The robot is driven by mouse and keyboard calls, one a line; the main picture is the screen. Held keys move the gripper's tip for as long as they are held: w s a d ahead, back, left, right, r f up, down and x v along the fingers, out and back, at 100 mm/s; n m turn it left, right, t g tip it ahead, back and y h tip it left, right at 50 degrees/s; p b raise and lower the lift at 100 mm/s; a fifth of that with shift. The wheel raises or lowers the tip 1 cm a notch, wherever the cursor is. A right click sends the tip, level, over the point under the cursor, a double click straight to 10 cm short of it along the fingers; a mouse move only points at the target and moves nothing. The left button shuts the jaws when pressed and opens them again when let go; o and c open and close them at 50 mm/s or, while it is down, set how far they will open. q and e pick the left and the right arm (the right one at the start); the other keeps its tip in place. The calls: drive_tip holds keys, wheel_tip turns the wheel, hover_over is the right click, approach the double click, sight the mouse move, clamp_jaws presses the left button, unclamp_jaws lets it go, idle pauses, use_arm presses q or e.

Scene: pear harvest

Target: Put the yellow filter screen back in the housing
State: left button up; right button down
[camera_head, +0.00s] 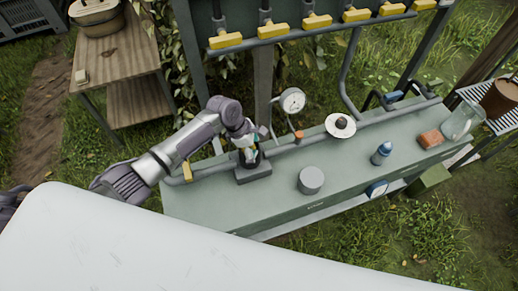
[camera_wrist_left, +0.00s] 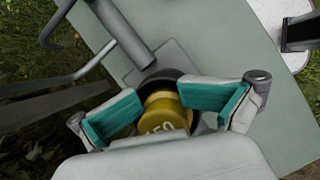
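In the head view the housing's grey base (camera_head: 254,174) sits on the green bench, beside the pipe. My left gripper (camera_head: 249,152) is right above it and covers most of the housing. How deep the screen sits is hidden. My right gripper is out of view.
A grey round cap (camera_head: 311,180) stands on the bench (camera_head: 228,209) to the right. Beyond are a white disc with a dark knob (camera_head: 340,125), a blue bottle (camera_head: 382,153), an orange block (camera_head: 430,139) and a glass jar (camera_head: 461,121). A pipe and gauge (camera_head: 292,101) run behind.

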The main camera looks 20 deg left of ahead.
use_arm(q)
drive_tip(key=shift+s+a+f, duration=0.5)
drive_tip(key=shift+a+f, duration=0.3)
drive_tip(key=shift+a, duration=0.05)
drive_tip(key=v, duration=0.7)
drive_tip(key=shift+w+r, duration=0.25)
drive_tip(key=shift+w, duration=0.05)
wheel_tip(320, 180, up, 5)
drive_tip(key=shift+r, duration=0.1)
drive_tip(key=shift+a+r, duration=0.2)
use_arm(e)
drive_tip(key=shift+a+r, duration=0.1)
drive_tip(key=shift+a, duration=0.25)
use_arm(q)
drive_tip(key=shift+d, duration=0.1)
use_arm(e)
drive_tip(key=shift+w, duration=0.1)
